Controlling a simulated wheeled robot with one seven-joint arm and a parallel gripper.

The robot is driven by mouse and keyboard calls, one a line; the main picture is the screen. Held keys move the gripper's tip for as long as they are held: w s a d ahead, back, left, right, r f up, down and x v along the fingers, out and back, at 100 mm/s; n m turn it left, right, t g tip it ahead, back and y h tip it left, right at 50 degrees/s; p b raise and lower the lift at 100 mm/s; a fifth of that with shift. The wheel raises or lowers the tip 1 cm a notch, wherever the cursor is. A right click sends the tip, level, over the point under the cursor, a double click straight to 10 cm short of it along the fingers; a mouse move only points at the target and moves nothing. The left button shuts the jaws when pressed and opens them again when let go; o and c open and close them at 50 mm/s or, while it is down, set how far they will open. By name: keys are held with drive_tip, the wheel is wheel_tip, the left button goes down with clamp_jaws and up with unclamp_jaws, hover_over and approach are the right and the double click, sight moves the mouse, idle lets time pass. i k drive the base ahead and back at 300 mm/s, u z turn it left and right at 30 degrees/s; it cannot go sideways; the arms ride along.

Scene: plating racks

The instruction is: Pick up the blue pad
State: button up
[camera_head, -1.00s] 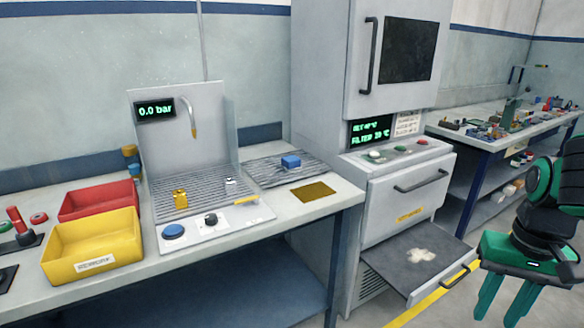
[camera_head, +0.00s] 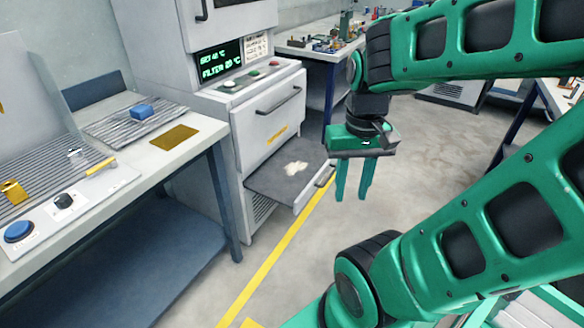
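A small blue block-like pad (camera_head: 142,111) lies on a grey ribbed mat (camera_head: 108,126) on the bench at left. A round blue button (camera_head: 18,231) sits on the white panel nearer the front of the bench. My gripper (camera_head: 352,192) hangs fingers down over the floor, to the right of the cabinet's open drawer and well away from the blue pad. Its two green fingers are apart with nothing between them.
A brass-coloured plate (camera_head: 174,138) lies near the bench edge. An open low drawer (camera_head: 262,190) with a white patch sticks out from the tall cabinet (camera_head: 262,115). A cluttered table (camera_head: 300,48) stands behind. The floor (camera_head: 300,265) before the drawer is clear.

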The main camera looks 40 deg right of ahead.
sight(142, 113)
drive_tip(key=z, duration=0.15)
drive_tip(key=i, duration=1.7)
drive_tip(key=u, duration=0.5)
